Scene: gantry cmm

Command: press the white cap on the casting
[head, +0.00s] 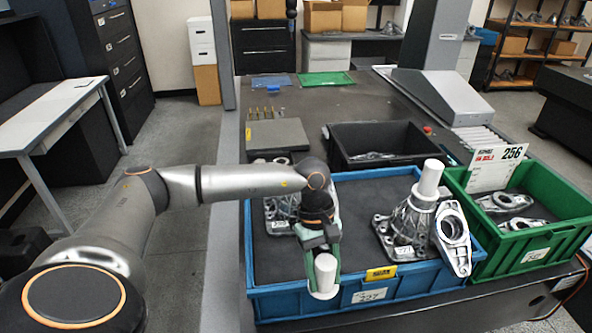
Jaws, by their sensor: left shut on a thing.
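My left gripper (323,282) is shut on a white cap (325,268), a short white cylinder between its green-edged fingers. It holds the cap over the front left part of the blue bin (300,306). One grey metal casting (281,210) stands in the bin behind my left wrist, which partly hides it. Another casting (408,222) stands upright to the right in the bin, with a white cylinder (430,178) on its top. My gripper is apart from both castings. My right gripper is not in view.
A flat metal part (452,238) leans at the bin's right wall. A green bin (548,240) with metal parts and a "256" sign (500,167) stands to the right. A black bin (385,138) and a grey plate (277,135) lie behind. The blue bin's front middle floor is bare.

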